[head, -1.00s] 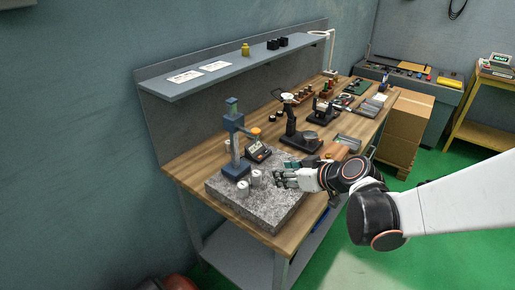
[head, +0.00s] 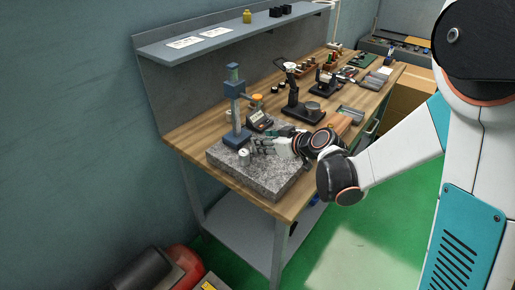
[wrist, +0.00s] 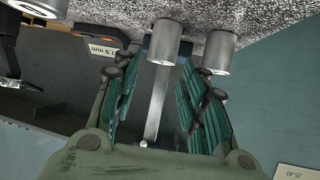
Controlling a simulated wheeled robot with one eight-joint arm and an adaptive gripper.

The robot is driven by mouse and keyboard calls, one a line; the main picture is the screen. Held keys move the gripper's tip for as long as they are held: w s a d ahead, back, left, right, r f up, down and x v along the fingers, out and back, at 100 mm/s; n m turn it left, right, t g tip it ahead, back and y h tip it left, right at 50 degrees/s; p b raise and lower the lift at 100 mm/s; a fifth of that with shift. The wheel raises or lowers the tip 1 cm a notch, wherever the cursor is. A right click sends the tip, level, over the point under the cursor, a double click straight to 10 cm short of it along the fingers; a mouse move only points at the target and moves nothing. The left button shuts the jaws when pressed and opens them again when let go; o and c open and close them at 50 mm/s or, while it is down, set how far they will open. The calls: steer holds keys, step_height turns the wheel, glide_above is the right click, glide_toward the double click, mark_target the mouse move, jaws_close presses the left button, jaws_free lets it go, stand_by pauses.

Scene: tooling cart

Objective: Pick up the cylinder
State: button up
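A silver cylinder (wrist: 165,42) stands on the granite plate (wrist: 255,18), centred between my fingertips in the wrist view. My gripper (wrist: 160,72) is open, with teal-padded fingers either side of that cylinder's line; I cannot tell whether they touch it. A second silver cylinder (wrist: 218,52) is close beside the right finger. The gripper hides the other cylinders there.
A blue gauge stand (head: 236,110) rises just behind the gripper on the plate. Black fixtures (head: 300,108) stand farther along the wooden bench (head: 190,135). The plate's front part is clear.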

steer(key=b+x, duration=0.2)
steer(key=x, duration=0.3)
steer(key=shift+s+f, duration=0.1)
steer(key=shift+f, duration=0.15)
steer(key=shift+r, duration=0.1)
steer(key=c, duration=0.9)
steer(key=shift+r, duration=0.1)
